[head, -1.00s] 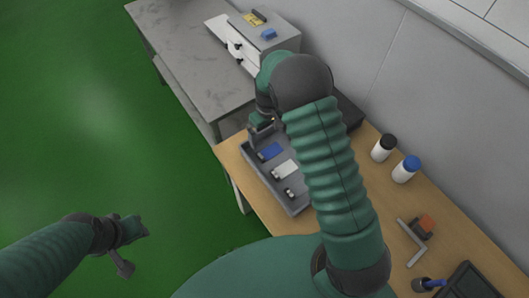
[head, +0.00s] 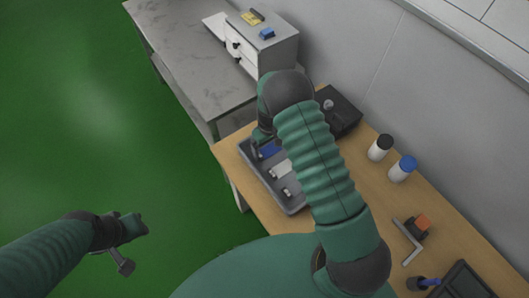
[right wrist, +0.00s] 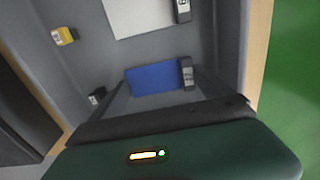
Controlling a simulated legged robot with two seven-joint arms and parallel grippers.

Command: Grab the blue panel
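The blue panel (head: 269,151) lies in the grey tray (head: 296,207) on the wooden table, partly hidden by my right arm in the head view. In the right wrist view the whole blue panel (right wrist: 152,78) shows, with a small dark labelled piece (right wrist: 187,73) at its right end. My right gripper (head: 256,147) is at the tray's far end, close above the panel. Its fingers are hard to make out, but nothing is held and it looks open. My left gripper (head: 132,245) is open and empty over the green floor, away from the table.
A white panel (head: 282,168) lies beside the blue one, with small pieces around it.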

